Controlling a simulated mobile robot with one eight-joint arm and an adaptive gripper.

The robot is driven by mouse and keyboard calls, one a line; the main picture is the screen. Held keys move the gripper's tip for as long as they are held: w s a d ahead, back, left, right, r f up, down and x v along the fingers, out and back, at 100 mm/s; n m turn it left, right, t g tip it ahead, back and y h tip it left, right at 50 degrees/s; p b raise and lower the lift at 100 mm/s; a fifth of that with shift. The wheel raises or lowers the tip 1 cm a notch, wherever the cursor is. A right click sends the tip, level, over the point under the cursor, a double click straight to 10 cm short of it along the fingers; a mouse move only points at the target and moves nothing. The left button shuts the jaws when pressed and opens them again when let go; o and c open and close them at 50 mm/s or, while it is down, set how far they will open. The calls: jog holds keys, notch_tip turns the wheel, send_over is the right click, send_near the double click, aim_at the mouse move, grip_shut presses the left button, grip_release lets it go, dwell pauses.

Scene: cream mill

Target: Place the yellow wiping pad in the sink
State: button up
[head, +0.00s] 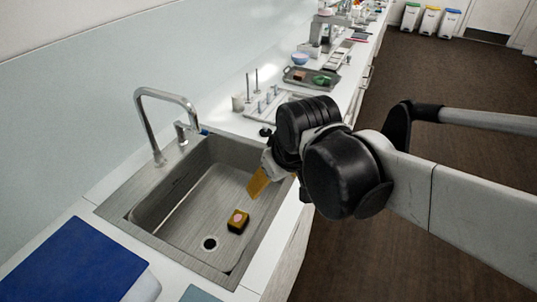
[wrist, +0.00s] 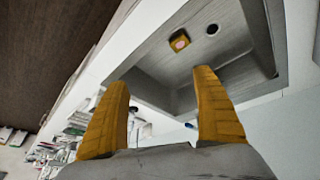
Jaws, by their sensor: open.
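The yellow wiping pad (head: 238,221) lies on the floor of the metal sink (head: 173,232), close to the round drain. It has dark sides and a pinkish round mark on top. The wrist view shows the pad (wrist: 179,41) beyond my fingertips, with nothing holding it. My gripper (head: 258,183) is over the right side of the sink, apart from the pad. In the wrist view its two orange-yellow fingers (wrist: 162,80) are spread wide with nothing between them. My arm hides part of the sink's right rim in the head view.
A tall faucet (head: 162,105) stands behind the sink at the left. A blue mat (head: 75,262) lies on the near counter. A grey tray (head: 311,78), a blue bowl (head: 300,58) and other items stand farther along the counter. Brown floor is clear at the right.

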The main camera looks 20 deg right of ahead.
jog(key=s+d+m+t, duration=0.2)
jog(key=s, duration=0.3)
jog(key=shift+s+r+m, duration=0.3)
jog(key=shift+r, duration=0.05)
dwell(0.9)
